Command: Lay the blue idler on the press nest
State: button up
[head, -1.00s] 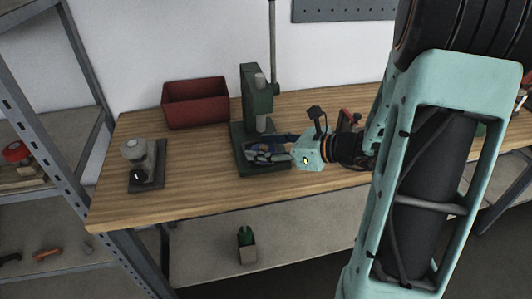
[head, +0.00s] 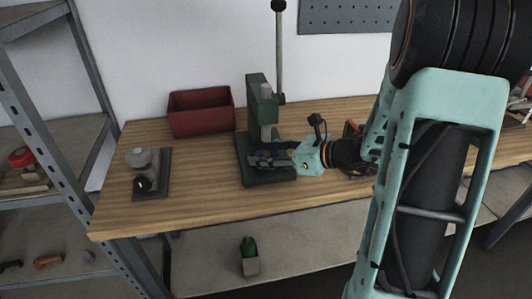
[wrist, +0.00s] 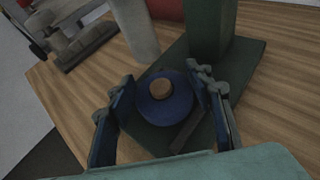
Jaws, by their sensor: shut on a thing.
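The blue idler (wrist: 178,108) is a round blue disc with a tan hub, in the middle of the wrist view. My gripper (wrist: 162,97) is shut on it, one blue-padded finger on each side. The idler is over the dark green base of the press (wrist: 245,68); I cannot tell whether it touches the nest, which is hidden beneath it. In the head view, my gripper (head: 268,158) reaches from the right to the front of the green press (head: 256,100), low over its base.
A red bin (head: 200,113) stands behind and left of the press. A grey device on a dark plate (head: 148,172) stands further left on the wooden bench (head: 200,190). The press column and ram rise close beyond my gripper. Bare bench lies between device and press.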

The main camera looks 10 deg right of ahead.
jog(key=o, duration=1.3)
jog(key=v, duration=1.2)
jog(key=shift+f, duration=0.1)
